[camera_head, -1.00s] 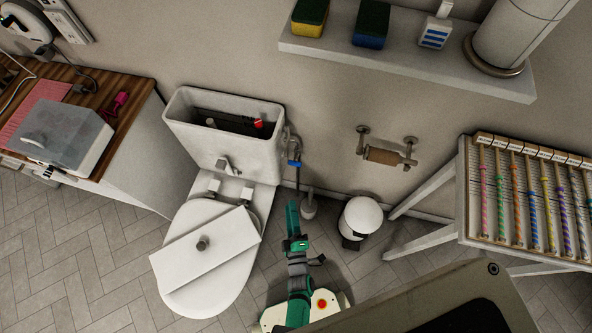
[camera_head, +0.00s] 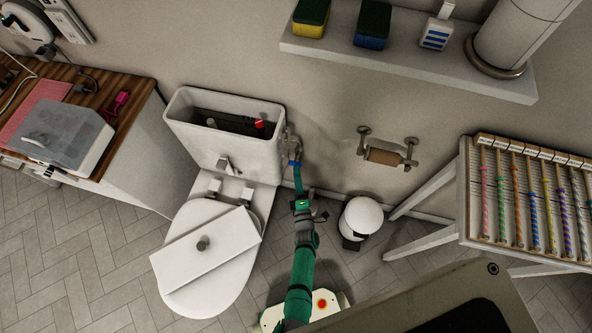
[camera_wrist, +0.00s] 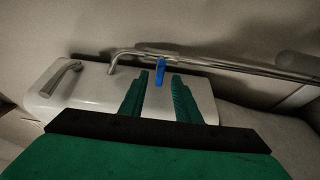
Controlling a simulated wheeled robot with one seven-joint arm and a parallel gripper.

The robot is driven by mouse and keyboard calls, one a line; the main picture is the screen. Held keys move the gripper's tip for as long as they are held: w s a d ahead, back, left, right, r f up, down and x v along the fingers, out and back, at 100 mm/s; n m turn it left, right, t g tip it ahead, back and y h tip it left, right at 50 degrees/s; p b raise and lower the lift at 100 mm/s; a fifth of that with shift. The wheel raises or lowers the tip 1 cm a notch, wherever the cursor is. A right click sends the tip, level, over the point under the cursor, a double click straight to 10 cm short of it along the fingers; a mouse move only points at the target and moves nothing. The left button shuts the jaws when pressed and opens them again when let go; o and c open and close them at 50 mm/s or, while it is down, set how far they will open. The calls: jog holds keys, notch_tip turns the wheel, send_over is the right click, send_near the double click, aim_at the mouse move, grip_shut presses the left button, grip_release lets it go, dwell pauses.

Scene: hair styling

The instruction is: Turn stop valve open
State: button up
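The stop valve shows as a blue handle (camera_wrist: 161,68) on a metal pipe (camera_wrist: 215,61) in the wrist view. In the head view the blue handle (camera_head: 295,164) is small, at the right side of the toilet tank. My gripper (camera_wrist: 160,82) has its two green fingers apart, with nothing between them. The handle lies just beyond the fingertips, roughly between them in the picture; contact cannot be told. In the head view my gripper (camera_head: 297,170) reaches up to the valve from below and partly covers the pipe.
The toilet tank (camera_head: 228,150) is uncovered, and its lid (camera_head: 205,247) lies across the closed seat. A white bin (camera_head: 361,217) stands right of my arm. A toilet paper holder (camera_head: 386,152) is on the wall. A rack of colored rods (camera_head: 530,200) is at the right.

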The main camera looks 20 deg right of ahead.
aim_at(296, 163)
jog(key=shift+x, duration=1.25)
jog(key=shift+c, duration=0.6)
grip_shut()
